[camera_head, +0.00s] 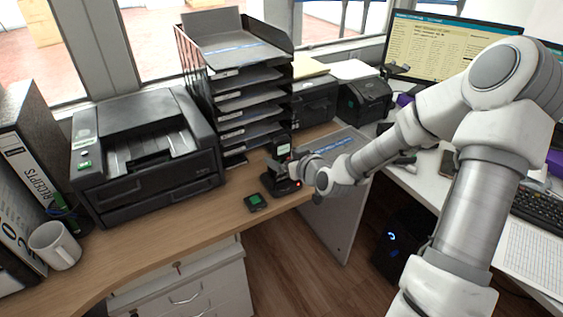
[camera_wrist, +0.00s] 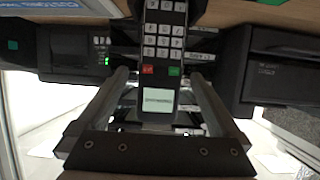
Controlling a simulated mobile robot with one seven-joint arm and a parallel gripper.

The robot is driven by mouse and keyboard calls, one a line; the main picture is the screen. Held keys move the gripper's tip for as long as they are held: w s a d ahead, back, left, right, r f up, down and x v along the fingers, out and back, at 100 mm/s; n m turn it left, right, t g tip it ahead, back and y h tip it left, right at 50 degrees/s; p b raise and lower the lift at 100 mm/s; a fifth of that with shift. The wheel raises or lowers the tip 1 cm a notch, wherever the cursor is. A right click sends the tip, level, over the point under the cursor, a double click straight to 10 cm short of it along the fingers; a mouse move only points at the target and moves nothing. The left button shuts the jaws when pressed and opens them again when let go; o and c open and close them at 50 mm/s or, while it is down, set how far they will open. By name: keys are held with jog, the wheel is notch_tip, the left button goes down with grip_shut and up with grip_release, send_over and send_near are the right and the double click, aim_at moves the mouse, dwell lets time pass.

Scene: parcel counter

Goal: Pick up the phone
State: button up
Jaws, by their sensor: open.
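The phone (camera_head: 283,148) is a dark handset standing upright in a black base (camera_head: 273,186) on the wooden counter. In the wrist view the phone (camera_wrist: 163,52) shows its number keys, a red and a green key, and a lit screen. My gripper (camera_head: 297,168) is at the phone from the right and hides part of it. In the wrist view my gripper (camera_wrist: 159,76) is open, with one finger to each side of the phone. I cannot tell whether either finger touches it.
A small black device with a green screen (camera_head: 256,202) lies just left of the base. A printer (camera_head: 150,155) and a stack of black trays (camera_head: 240,100) stand behind on the left. A mug (camera_head: 55,246) is at far left. Clear counter lies in front of the printer.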

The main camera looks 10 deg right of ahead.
jog(key=b+x, duration=0.1)
jog(key=x, duration=0.4)
jog(key=shift+f, duration=0.2)
jog(key=shift+c, duration=0.2)
grip_shut()
jog(key=shift+r, duration=0.1)
